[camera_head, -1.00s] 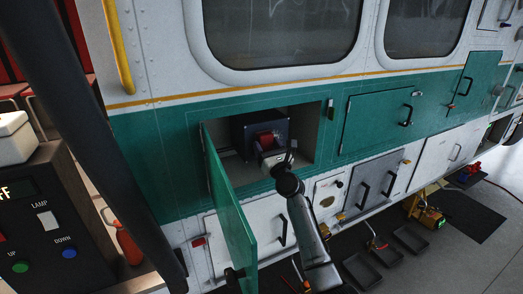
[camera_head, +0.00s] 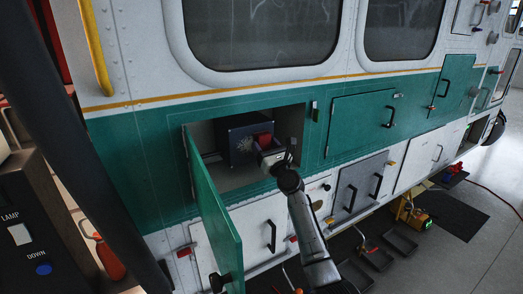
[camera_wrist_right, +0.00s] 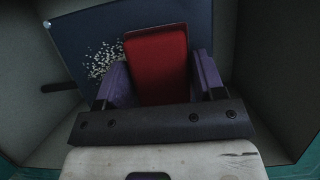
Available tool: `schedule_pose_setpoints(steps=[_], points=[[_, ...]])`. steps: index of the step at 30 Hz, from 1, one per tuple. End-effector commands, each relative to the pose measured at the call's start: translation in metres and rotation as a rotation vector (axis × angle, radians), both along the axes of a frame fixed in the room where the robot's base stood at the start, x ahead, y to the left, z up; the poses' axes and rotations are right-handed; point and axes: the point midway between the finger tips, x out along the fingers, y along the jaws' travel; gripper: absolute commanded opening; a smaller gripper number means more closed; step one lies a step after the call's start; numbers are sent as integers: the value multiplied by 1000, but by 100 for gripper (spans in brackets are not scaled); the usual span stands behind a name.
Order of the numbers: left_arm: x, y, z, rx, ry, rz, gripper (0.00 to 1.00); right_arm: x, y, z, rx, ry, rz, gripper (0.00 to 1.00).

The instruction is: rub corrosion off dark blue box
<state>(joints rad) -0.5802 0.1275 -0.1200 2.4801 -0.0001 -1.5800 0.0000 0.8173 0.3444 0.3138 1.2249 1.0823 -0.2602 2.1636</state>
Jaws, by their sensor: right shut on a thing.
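The dark blue box (camera_head: 232,140) sits inside the open compartment in the green side panel. In the right wrist view the box face (camera_wrist_right: 75,38) fills the upper part, with a patch of pale speckled corrosion (camera_wrist_right: 104,60) to the left of my gripper. My right gripper (camera_wrist_right: 160,78) is shut on a red block (camera_wrist_right: 158,55), its purple-padded fingers on either side. The block is at the box's face, right of the speckles; I cannot tell if it touches. In the head view the red block (camera_head: 263,141) covers the box's right part. My left gripper is not in view.
The open green door (camera_head: 212,215) hangs at the left of the compartment, close to my right arm. Closed green (camera_head: 358,122) and white panels line the side. Dark trays (camera_head: 400,241) and a yellow lamp (camera_head: 418,217) stand on the floor at right.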

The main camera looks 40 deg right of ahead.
Motion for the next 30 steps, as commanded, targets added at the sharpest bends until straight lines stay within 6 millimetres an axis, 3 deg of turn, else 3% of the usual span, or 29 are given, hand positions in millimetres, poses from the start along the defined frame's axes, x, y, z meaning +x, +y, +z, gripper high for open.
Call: schedule_pose_setpoints(steps=[7,14,20,30], points=[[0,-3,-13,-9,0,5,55,-6,-21,-2,1,-1,-2,44],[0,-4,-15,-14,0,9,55,-4,-27,0,2,-2,0,44],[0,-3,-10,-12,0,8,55,-3,-21,1,1,0,1,44],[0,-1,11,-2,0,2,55,2,5,2,0,1,3,44]])
